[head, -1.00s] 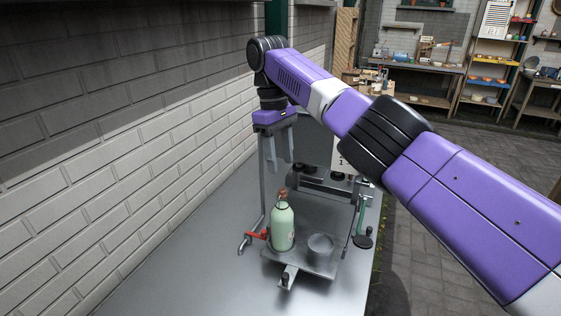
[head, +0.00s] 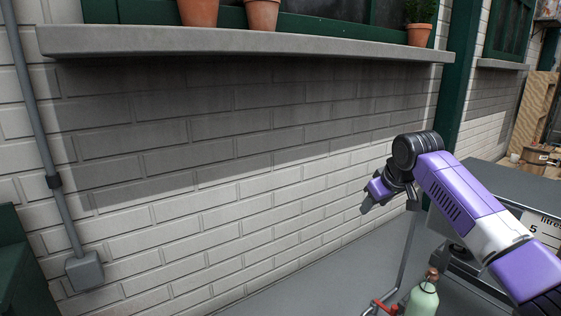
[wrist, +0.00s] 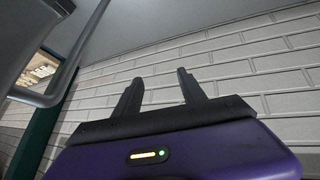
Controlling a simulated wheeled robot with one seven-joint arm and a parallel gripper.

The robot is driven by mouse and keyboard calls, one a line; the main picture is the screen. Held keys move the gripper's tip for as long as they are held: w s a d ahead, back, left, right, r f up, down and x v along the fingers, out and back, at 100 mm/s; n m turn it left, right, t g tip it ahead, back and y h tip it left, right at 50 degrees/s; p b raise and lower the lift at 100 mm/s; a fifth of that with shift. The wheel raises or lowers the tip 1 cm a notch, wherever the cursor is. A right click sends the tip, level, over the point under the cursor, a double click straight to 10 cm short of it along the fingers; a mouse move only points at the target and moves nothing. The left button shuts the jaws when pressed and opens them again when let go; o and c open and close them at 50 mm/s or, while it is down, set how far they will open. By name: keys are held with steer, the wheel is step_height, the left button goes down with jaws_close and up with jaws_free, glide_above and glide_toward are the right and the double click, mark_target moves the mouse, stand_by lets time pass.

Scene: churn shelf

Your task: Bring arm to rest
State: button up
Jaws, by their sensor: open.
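My purple arm reaches in from the right in the head view. My gripper (head: 366,203) is in front of the white brick wall, beside the upright grey metal post. In the wrist view my gripper (wrist: 158,88) shows two dark fingers spread apart with nothing between them, and the brick wall lies beyond them. In the head view the fingers are small and partly turned away.
A pale green bottle (head: 422,300) stands below the arm, cut off by the lower edge. A red-handled tap (head: 383,308) is left of it. A grey counter (head: 330,285) runs along the wall (head: 240,200). A stone sill (head: 250,42) with several flowerpots juts out above.

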steer(key=a+f+t+y, duration=0.35)
steer(key=a+f, duration=0.35)
steer(key=a, duration=0.5)
steer(key=s+a+f+m+t+y+b, duration=0.1)
steer(key=s+a+f+t, duration=0.1)
steer(key=s+a, duration=0.15)
steer(key=s+a+f+m+t+b, duration=0.1)
steer(key=s+a+f+t, duration=0.15)
steer(key=s, duration=0.25)
steer(key=s+d+f+m+h+b, duration=0.1)
steer(key=s+d+f, duration=0.2)
steer(key=s, duration=1.6)
steer(key=s+d+f+m+h+b, duration=0.1)
steer(key=s+d+f, duration=0.3)
steer(key=s, duration=1.5)
steer(key=s+d+f+h+b, duration=0.3)
steer(key=s+d, duration=0.2)
steer(key=s, duration=1.4)
steer(key=shift+f+m, duration=0.35)
steer(key=shift+m, duration=0.05)
